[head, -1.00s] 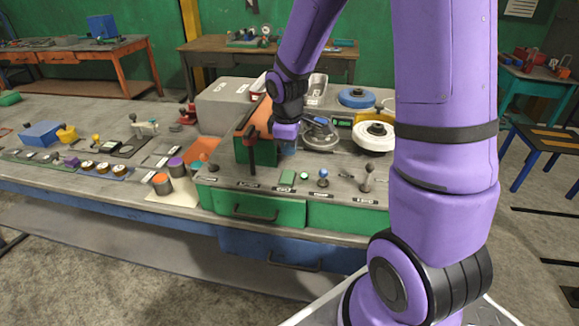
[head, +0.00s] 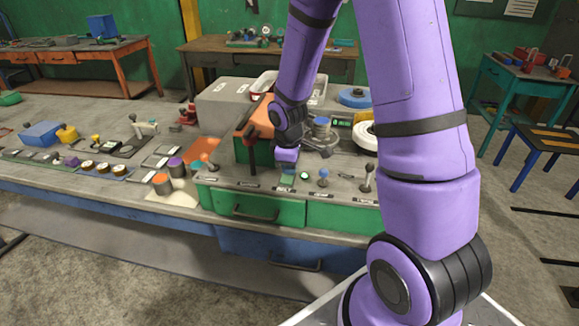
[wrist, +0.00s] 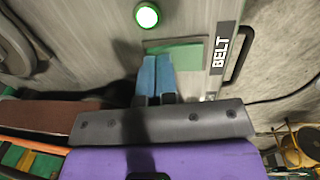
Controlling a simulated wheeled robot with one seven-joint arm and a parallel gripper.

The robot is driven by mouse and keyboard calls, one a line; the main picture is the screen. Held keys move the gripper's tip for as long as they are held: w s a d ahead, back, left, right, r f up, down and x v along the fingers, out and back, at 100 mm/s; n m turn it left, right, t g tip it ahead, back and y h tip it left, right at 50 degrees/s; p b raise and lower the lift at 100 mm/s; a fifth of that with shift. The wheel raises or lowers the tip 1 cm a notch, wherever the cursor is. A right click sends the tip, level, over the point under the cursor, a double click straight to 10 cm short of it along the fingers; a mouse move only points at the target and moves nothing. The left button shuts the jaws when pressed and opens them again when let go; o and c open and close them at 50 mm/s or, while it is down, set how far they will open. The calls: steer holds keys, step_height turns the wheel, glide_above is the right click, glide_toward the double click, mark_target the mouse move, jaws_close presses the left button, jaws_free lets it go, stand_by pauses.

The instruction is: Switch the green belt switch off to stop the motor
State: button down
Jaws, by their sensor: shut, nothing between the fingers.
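The green belt switch (head: 287,181) is a flat green piece on the bench-top panel. In the wrist view the green switch (wrist: 188,54) lies beside a label reading BELT (wrist: 220,52). My gripper (wrist: 156,58) is shut and empty, its two blue fingers side by side. The fingertips overlap the left part of the switch in that view; whether they touch it I cannot tell. A round lamp (wrist: 147,15) near the switch glows white with a green rim. In the head view my wrist is just above and behind the switch, and the fingers are mostly hidden.
On the same panel stand a blue-knobbed lever (head: 323,177) and a dark lever (head: 367,178) to the right, and an orange-knobbed lever (head: 207,160) to the left. A white spool (head: 364,136) stands behind.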

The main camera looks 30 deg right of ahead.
mark_target(288, 179)
steer(key=shift+f, duration=0.2)
steer(key=shift+s, duration=0.1)
steer(key=shift+s+a+r, duration=0.35)
steer(key=shift+s+a, duration=0.05)
steer(key=shift+a, duration=0.1)
steer(key=shift+r, duration=0.1)
stand_by(0.4)
step_height(288, 179, up, 10)
steer(key=shift+s+a+r, duration=0.25)
steer(key=shift+s+a, duration=0.05)
steer(key=shift+a, duration=0.05)
stand_by(0.7)
